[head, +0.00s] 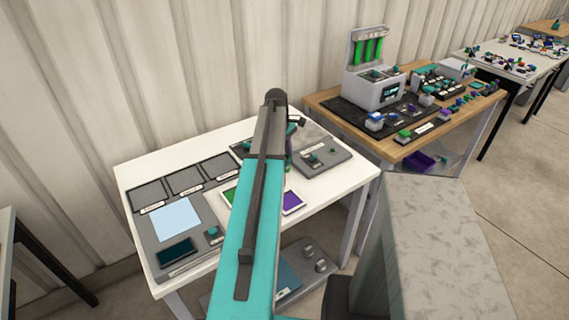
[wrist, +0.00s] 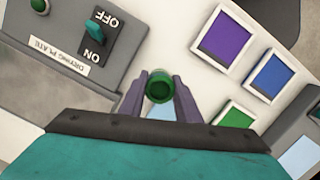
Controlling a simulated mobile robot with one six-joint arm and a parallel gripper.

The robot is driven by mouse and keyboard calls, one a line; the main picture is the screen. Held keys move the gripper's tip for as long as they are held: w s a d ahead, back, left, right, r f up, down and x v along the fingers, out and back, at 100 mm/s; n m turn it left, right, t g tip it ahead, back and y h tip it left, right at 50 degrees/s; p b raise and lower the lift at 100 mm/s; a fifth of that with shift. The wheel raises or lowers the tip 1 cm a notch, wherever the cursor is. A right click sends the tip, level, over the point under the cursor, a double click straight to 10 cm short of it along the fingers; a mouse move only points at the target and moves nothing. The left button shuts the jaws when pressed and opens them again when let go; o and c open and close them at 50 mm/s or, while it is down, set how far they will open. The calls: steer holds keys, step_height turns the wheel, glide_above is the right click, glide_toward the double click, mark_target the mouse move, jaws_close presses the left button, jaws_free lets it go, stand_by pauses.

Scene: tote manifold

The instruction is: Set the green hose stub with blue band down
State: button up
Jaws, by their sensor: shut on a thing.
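In the wrist view my gripper (wrist: 160,95) is shut on the green hose stub (wrist: 160,87). The stub is over the white table, between the grey drying plate unit (wrist: 60,45) and the coloured squares. Whether it touches the table cannot be told. In the head view my arm covers most of the gripper and the stub.
A purple square (wrist: 224,41), a blue square (wrist: 270,75) and a green square (wrist: 236,118) lie to the right. The drying plate unit has a teal ON/OFF switch (wrist: 98,40). The white table (head: 335,187) has bare room near its right edge. A wooden table (head: 395,150) stands beyond.

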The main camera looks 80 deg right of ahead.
steer(key=s+a+b, duration=0.1)
steer(key=a, duration=0.3)
steer(key=s+a+r+b, duration=0.1)
steer(key=s+a, duration=0.1)
steer(key=a, duration=0.3)
steer(key=s+a+b, duration=0.1)
steer(key=s+a, duration=0.1)
steer(key=a, duration=0.2)
steer(key=shift+a+r, duration=0.2)
steer(key=shift+a, duration=0.1)
steer(key=shift+w, duration=0.1)
stand_by(0.3)
